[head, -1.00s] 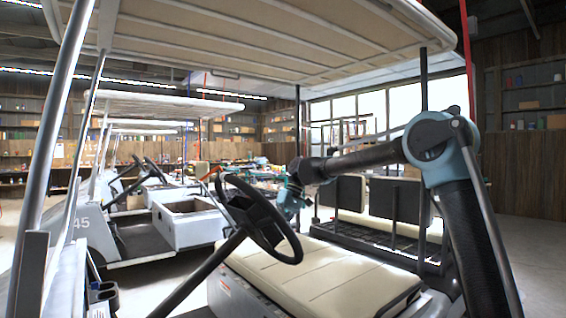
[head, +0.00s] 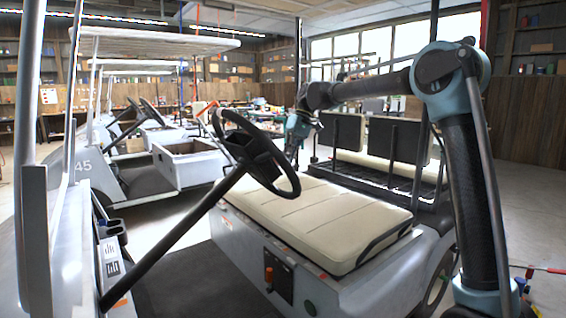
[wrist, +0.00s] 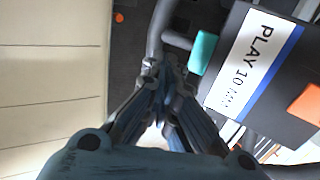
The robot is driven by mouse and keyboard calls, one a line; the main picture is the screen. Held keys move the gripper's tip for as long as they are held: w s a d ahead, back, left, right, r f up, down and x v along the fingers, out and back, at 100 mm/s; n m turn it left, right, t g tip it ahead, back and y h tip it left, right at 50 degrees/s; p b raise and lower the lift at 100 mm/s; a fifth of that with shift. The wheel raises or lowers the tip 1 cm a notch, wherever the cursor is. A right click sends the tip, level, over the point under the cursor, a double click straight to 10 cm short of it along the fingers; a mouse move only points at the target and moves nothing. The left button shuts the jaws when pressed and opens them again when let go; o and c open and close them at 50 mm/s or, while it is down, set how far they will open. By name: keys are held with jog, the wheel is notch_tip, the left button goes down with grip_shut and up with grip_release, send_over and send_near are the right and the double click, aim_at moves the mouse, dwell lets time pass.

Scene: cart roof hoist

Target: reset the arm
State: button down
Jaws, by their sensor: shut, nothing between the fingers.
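My gripper (wrist: 166,80) is shut and empty in the wrist view, its dark blue fingers meeting in front of dark bars. In the head view my arm rises at the right, bends at a teal elbow and reaches left. My gripper (head: 295,142) hangs there above the cart's seat area, behind the steering wheel (head: 255,155) in the picture. Its fingertips are too small to make out there. The cream seat (head: 325,222) lies below it and shows at the left of the wrist view (wrist: 50,75).
A sign reading PLAY 10 MIN (wrist: 250,65) is close to the fingers, with a teal piece (wrist: 202,52) and an orange piece (wrist: 306,103). Black seat backs (head: 395,140) stand behind the seat. Another cart (head: 130,165) is at the left. Open floor (head: 540,205) lies at right.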

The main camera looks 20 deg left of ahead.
jog(key=w+d+r, duration=0.3)
jog(key=w+r, duration=0.1)
jog(key=w, duration=0.1)
jog(key=shift+w+d, duration=0.2)
jog(key=shift+w, duration=0.1)
jog(key=s+d+f+m+t, duration=0.1)
jog(key=s+d+f+m, duration=0.15)
jog(key=d, duration=0.85)
jog(key=s+d+f+m+t, duration=0.1)
jog(key=s+d+m+t, duration=0.15)
jog(key=d, duration=0.85)
jog(key=s+d+f+m+t, duration=0.1)
jog(key=s+d+f, duration=0.15)
jog(key=d, duration=0.85)
jog(key=s+d+f+m+t+h, duration=0.2)
jog(key=s+d+f+m, duration=0.3)
jog(key=s+d+f, duration=1.5)
notch_tip(320, 180, down, 3)
jog(key=shift+f+m+h, duration=0.15)
jog(key=shift+m+h, duration=0.15)
jog(key=shift+m, duration=0.1)
jog(key=shift+t, duration=0.25)
